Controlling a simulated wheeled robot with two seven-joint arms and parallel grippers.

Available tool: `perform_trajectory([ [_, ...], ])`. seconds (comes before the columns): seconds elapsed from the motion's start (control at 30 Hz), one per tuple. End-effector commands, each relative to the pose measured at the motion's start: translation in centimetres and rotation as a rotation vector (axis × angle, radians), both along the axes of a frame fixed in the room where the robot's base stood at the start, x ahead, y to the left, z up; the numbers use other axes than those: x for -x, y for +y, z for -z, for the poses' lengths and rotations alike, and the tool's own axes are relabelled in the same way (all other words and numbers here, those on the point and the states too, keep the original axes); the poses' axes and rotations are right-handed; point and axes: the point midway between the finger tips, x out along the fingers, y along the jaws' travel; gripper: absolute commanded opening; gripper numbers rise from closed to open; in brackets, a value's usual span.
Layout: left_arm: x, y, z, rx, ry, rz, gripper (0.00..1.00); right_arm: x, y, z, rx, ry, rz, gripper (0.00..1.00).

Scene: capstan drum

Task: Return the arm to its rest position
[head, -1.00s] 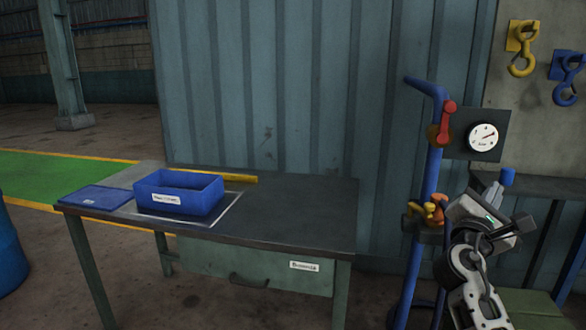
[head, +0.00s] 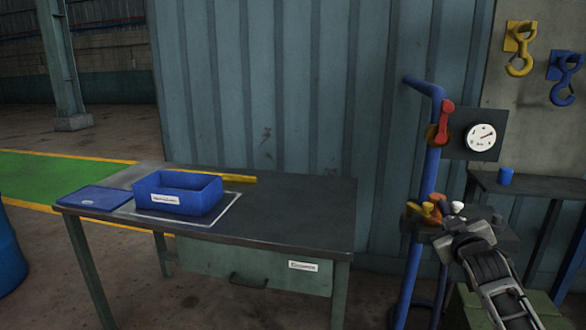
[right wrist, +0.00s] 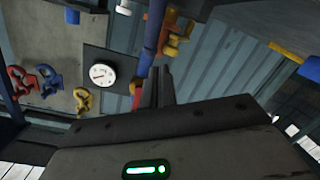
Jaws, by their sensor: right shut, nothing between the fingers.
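My right gripper (head: 466,228) is in the lower right of the head view, in front of the blue post, with my arm running down to the right edge. Its fingers are hard to make out there. In the right wrist view the two dark fingers of the right gripper (right wrist: 161,86) are together, with nothing between them. They overlap the blue post and the red lever in that picture; I cannot tell the distance. My left gripper is in neither view.
A blue post (head: 428,180) carries a red lever (head: 445,120) beside a round gauge (head: 481,137). Orange and yellow fittings (head: 428,212) sit close left of my gripper. A workbench (head: 290,215) with a blue bin (head: 178,195) stands left. Hooks (head: 519,50) hang on the wall.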

Motion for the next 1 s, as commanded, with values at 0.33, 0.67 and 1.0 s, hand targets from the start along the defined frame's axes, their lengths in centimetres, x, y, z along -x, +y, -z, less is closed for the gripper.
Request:
perform_trajectory([
  [0.33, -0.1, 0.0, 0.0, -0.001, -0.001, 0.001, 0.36, 5.6, 6.5, 9.2, -0.265, 0.082, -0.105, 0.0],
  [0.67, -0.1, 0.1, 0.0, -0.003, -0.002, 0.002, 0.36, 21.5, 15.7, 21.2, -0.387, 0.314, -0.21, 0.0],
  [1.0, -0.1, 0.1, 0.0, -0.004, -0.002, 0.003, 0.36, 36.6, 21.4, 24.0, -0.548, 0.492, -0.232, 0.0],
])
